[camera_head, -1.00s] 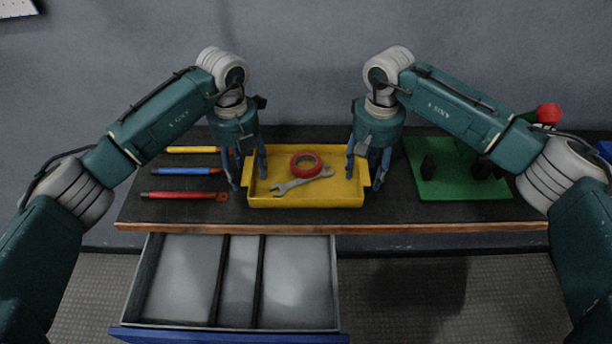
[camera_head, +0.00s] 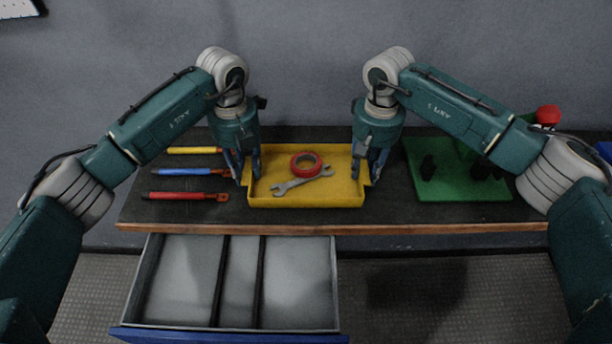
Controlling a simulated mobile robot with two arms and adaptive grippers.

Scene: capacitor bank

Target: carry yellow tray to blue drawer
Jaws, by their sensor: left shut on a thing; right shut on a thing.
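The yellow tray (camera_head: 305,199) rests on the dark workbench top. A red tape roll (camera_head: 306,164) and a grey wrench (camera_head: 303,182) lie in it. My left gripper (camera_head: 248,180) is shut on the tray's left side. My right gripper (camera_head: 366,180) is shut on the tray's right side. The blue drawer (camera_head: 230,337) stands open below the bench front. Its grey inside is empty and split by two dark dividers.
Yellow, blue and red-handled tools (camera_head: 186,196) lie on the bench left of the tray. A green board (camera_head: 455,188) with dark pieces lies to the right, partly behind my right arm. A red knob-like part (camera_head: 548,115) shows beyond that arm.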

